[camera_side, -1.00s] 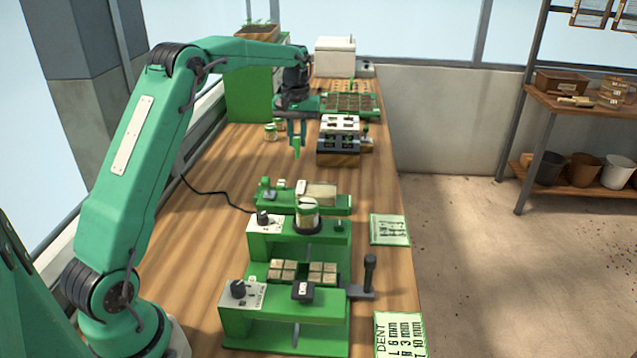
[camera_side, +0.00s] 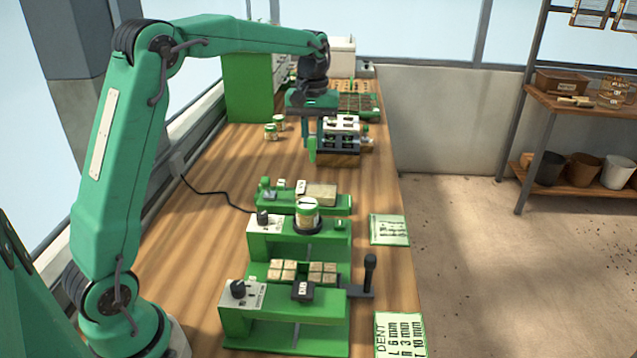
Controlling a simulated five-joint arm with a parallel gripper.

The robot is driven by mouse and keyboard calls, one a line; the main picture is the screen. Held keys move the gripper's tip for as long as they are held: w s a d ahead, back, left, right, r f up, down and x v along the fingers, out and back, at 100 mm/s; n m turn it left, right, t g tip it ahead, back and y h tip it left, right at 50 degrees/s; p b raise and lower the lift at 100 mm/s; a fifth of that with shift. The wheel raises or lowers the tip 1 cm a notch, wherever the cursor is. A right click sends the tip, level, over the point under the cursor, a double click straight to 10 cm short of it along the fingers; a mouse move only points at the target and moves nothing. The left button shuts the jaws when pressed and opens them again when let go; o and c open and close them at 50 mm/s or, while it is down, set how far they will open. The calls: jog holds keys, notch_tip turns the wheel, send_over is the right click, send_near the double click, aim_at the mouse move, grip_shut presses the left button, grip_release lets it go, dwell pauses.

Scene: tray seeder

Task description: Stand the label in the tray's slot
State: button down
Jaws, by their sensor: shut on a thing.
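My gripper (camera_side: 308,138) hangs over the far part of the bench and is shut on a small green label (camera_side: 312,152), which points downward below the fingers. The label appears upright, at the left edge of a white and dark device in this view; I cannot tell whether they touch. The green tray (camera_side: 372,106) with brown cells lies farther back on the bench. My gripper and wrist hide its left part, and I cannot make out its slot.
The white and dark device (camera_side: 340,135) stands just right of my gripper. Two small jars (camera_side: 271,132) stand to the left. Green machines (camera_side: 290,305) fill the near bench, with a jar (camera_side: 307,212) on one. Bare wood lies between the machines and the jars.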

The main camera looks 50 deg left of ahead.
jog(key=s+d, duration=0.2)
jog(key=d, duration=0.1)
jog(key=s+d, duration=0.2)
jog(key=d, duration=0.1)
jog(key=s+d, duration=0.3)
jog(key=shift+d+r, duration=0.1)
jog(key=shift+d, duration=0.15)
jog(key=s+d+f, duration=0.1)
jog(key=s+d, duration=0.4)
jog(key=s, duration=0.2)
send_over(303, 279)
notch_tip(303, 279, down, 4)
jog(key=shift+s+d+f, duration=0.15)
jog(key=shift+f, duration=0.3)
jog(key=shift+s+d+f, duration=0.1)
jog(key=shift+d+f, duration=0.05)
jog(key=shift+f, duration=0.25)
jog(key=shift+f, duration=0.25)
jog(key=shift+f, duration=4.45)
